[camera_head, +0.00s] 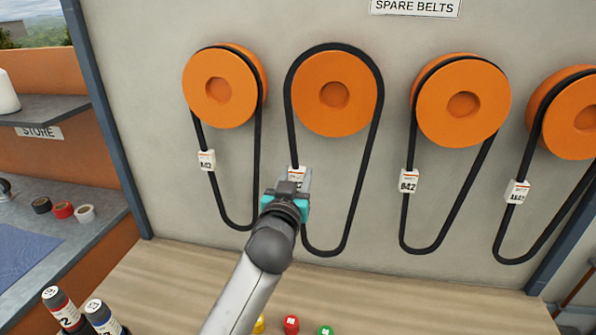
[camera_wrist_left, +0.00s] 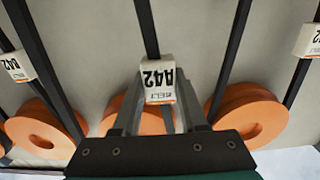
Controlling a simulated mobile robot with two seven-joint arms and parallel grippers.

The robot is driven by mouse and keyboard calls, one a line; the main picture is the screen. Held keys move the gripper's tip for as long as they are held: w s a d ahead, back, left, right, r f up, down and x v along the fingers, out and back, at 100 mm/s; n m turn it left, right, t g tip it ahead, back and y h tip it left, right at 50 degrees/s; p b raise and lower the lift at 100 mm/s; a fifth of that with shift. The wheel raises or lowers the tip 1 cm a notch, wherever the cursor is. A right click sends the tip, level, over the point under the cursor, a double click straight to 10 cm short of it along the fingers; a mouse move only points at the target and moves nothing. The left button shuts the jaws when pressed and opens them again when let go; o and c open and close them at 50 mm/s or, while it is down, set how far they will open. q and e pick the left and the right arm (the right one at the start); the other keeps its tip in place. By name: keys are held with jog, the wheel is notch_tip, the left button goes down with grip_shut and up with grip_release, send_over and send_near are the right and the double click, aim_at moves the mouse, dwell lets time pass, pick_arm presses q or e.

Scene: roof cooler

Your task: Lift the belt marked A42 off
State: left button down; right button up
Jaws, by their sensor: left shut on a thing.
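The belt marked A42 (camera_head: 377,115) is a black loop around the second orange wheel (camera_head: 333,93) from the left. Its upper arc shows just outside the wheel's rim; I cannot tell whether it touches. My left gripper (camera_head: 292,186) is shut on its white tag on the left strand, partly hiding it in the head view. In the left wrist view, the tag (camera_wrist_left: 158,80) reads A42 between my left fingertips (camera_wrist_left: 158,100). The belt's lower loop hangs below the gripper. My right gripper is not in view.
Similar tagged belts hang on the other orange wheels, one to the left (camera_head: 219,90) and two to the right (camera_head: 463,102). A SPARE BELTS sign (camera_head: 415,7) is above. A wooden counter (camera_head: 170,275) lies below with bottles (camera_head: 62,308) and coloured caps (camera_head: 291,324).

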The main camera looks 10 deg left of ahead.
pick_arm(q)
jog(key=shift+s+r+p, duration=0.15)
jog(key=shift+s+p, duration=0.45)
jog(key=shift+s, duration=0.85)
jog(key=shift+s+r+p, duration=0.15)
jog(key=shift+s+p, duration=0.45)
jog(key=shift+s, duration=0.8)
jog(key=shift+s+r+p, duration=0.15)
jog(key=shift+s+p, duration=0.55)
jog(key=shift+s, duration=1.8)
